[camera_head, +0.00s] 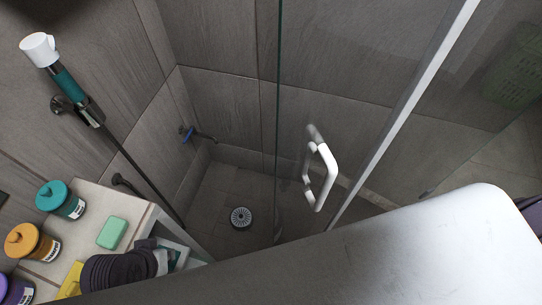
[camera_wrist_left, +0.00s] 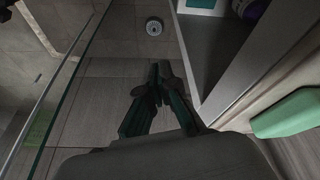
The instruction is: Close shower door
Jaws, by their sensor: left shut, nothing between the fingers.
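The shower door (camera_head: 300,100) is a clear glass panel with a greenish free edge and a white bar handle (camera_head: 328,180). It stands open, with a gap between its free edge and the left wall. In the left wrist view the glass edge (camera_wrist_left: 62,100) runs along the left side. My left gripper (camera_head: 178,257) is low at the left of the head view, beside the shelf unit and left of the handle. Its fingers (camera_wrist_left: 160,72) are shut and empty, apart from the glass edge. My right gripper is not in view.
A ledge (camera_head: 85,240) at the left holds a green soap (camera_head: 112,233) and several lidded jars (camera_head: 60,199). It lies close to my left gripper. A floor drain (camera_head: 241,218) lies inside the shower. A pale metal post (camera_head: 405,110) stands right of the handle.

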